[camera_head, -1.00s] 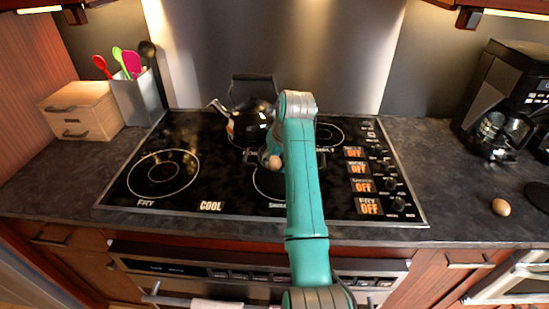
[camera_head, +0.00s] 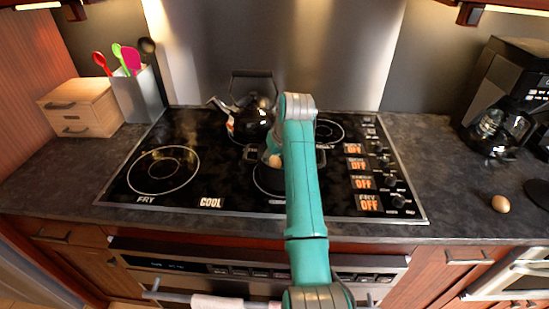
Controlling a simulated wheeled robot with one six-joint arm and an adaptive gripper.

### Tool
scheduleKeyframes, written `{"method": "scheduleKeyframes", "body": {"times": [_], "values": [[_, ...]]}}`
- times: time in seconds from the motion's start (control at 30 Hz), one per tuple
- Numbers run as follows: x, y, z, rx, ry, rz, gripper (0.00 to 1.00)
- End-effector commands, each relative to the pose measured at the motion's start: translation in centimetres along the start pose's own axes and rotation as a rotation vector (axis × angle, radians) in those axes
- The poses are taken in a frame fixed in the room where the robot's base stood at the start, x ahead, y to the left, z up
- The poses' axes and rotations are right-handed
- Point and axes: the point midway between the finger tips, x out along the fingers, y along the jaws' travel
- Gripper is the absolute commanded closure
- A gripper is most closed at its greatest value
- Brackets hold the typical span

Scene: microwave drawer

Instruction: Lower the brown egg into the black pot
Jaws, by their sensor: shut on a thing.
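My gripper (camera_head: 268,154) is over the black stovetop, partly hidden behind my arm. It is shut on a brown egg (camera_head: 275,161), of which only a small part shows. A black pot (camera_head: 262,180) stands on a burner under the gripper, dark against the stovetop. My arm covers its middle and right part. The egg appears at or just above the pot's opening; I cannot tell whether it touches the pot. A second brown egg (camera_head: 501,204) lies on the counter at the right.
A black kettle (camera_head: 250,118) stands close behind the pot. A coffee maker (camera_head: 508,100) is at the right, a wooden drawer box (camera_head: 80,110) and a utensil holder (camera_head: 137,95) at the left. The front left burner (camera_head: 163,170) is clear.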

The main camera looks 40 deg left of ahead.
Motion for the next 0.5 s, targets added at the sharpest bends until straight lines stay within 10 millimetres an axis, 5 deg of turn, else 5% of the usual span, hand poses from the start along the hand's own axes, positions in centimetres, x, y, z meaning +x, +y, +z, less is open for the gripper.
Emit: {"method": "scheduleKeyframes", "body": {"times": [0.5], "values": [[0.61,0.05,0.25,0.0,0.0,0.0,0.7]]}}
